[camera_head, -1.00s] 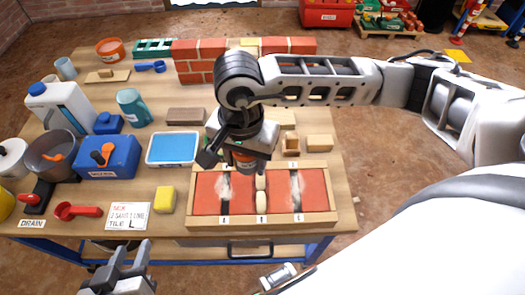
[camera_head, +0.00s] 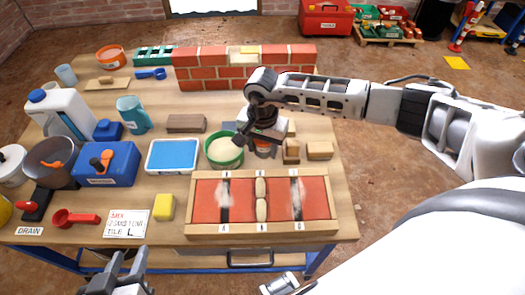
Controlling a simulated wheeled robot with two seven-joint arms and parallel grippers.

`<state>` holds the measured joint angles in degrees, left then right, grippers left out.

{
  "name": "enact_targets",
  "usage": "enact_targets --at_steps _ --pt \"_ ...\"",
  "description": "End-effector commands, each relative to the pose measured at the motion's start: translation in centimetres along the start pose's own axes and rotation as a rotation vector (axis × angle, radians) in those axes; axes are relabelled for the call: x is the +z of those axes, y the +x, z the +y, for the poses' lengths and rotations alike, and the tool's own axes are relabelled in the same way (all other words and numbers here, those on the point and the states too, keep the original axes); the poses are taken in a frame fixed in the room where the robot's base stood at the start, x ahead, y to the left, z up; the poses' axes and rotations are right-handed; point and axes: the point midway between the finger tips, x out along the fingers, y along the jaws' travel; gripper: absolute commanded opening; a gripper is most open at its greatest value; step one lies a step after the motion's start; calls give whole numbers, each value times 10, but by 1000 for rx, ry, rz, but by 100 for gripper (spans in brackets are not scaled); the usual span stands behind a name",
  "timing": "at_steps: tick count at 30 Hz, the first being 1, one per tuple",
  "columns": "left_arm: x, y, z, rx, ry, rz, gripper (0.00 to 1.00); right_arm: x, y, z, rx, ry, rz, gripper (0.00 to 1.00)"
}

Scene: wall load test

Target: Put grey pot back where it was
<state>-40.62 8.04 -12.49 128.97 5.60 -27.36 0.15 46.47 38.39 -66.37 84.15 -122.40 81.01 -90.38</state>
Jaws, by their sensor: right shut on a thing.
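The grey pot (camera_head: 268,152), with an orange band, is in the jaws of my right gripper (camera_head: 264,140) in the head view. It is behind the tile frame, just right of the green tub; the gripper hides its top, and I cannot tell whether its base touches the table. My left gripper (camera_head: 128,266) is at the bottom left, in front of the table edge, empty, with its two fingers apart.
The green tub (camera_head: 223,151) of pale powder stands close left of the pot. Wooden blocks (camera_head: 319,150) stand close right. The tile frame (camera_head: 262,229) lies in front, a brick wall (camera_head: 205,72) behind. A blue tray (camera_head: 174,155) lies further left.

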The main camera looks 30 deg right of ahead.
Motion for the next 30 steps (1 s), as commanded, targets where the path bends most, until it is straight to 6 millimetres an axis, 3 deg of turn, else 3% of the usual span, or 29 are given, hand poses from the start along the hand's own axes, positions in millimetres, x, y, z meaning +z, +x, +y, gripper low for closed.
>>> enact_targets --at_steps 4,16,17,18,26,30 --pt "-2 -1 0 1 1 4 36 2 18 0 0 0 -3 22" --pt "4 1 0 1 1 0 36 1 24 0 -1 -1 -1 22" --pt "3 1 0 1 1 0 36 2 23 0 0 -1 -2 51" --pt "3 0 0 1 1 -1 36 2 23 0 0 -1 -2 55" --pt "2 0 0 1 1 -1 36 2 22 0 1 -1 -2 55" --pt "-6 -5 2 2 -1 -3 36 1 10 0 0 -1 -1 55"
